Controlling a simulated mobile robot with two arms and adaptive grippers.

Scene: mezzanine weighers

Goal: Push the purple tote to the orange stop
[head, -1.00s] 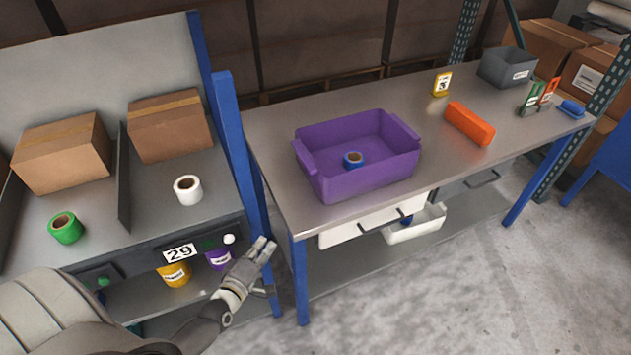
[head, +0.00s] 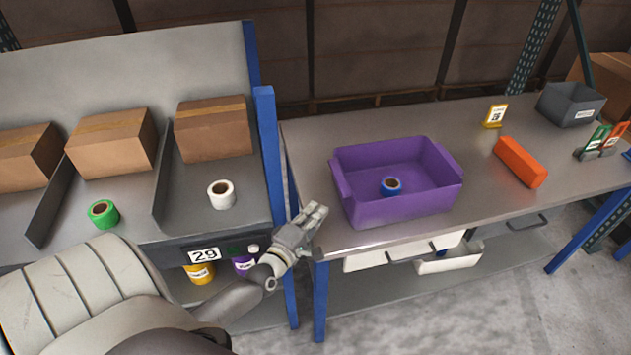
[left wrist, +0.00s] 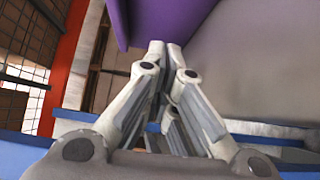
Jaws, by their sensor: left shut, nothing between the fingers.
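The purple tote (head: 400,207) stands upright on the steel table, with a blue tape roll (head: 391,186) inside it. The orange stop (head: 520,162) is a block lying on the same table, to the right of the tote with a clear gap between them. My left gripper (head: 318,212) is shut and empty, at the table's left front corner, left of the tote and apart from it in the head view. In the left wrist view the shut fingers (left wrist: 165,48) point toward the purple tote (left wrist: 170,18) at the top. My right gripper is not in view.
The steel table (head: 490,205) is bare between tote and stop. A yellow sign (head: 495,115) and a grey bin (head: 570,104) stand farther back. A blue post (head: 271,150) rises left of the table, beside a bench with cartons and tape rolls. White drawers (head: 405,252) hang below.

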